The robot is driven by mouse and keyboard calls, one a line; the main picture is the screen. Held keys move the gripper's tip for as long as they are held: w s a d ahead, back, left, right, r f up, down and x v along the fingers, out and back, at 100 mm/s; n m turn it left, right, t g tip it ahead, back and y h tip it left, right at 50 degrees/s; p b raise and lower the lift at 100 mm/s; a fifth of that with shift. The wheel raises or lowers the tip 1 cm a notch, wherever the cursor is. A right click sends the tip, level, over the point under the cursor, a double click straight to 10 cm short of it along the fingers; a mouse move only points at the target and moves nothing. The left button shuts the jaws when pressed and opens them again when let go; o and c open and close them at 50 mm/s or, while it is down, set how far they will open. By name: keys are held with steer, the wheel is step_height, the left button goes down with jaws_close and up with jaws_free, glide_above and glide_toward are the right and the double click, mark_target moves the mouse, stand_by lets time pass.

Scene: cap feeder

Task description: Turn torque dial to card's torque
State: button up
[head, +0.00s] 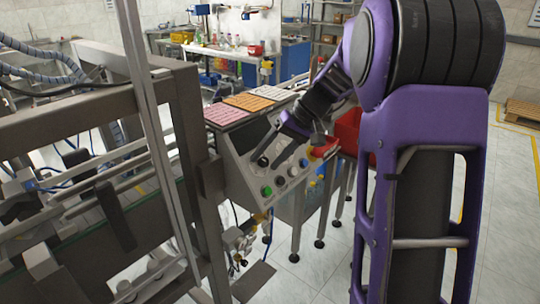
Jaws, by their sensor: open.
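The grey control panel (240,177) stands at the centre, facing me at a slant. My gripper (271,157) is at its upper part, with dark fingers reaching down-left to the panel face. The fingers are open. A dark round knob (262,162) shows at the fingertips and may be the torque dial; its pointer and scale are too small to read. I cannot tell whether the fingers touch it. Part of the panel face is hidden behind my gripper and wrist. I cannot make out a card with a torque value.
Below the gripper are a green button (267,191) and small pale controls (280,180). A red button (318,152) sits at the panel's right. Pink (226,114), orange (249,102) and white (270,92) trays lie behind. A metal machine frame (187,140) stands close on the left.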

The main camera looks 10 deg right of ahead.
steer(key=v, duration=1.7)
steer(key=shift+d+p, duration=0.25)
steer(key=shift+p, duration=0.1)
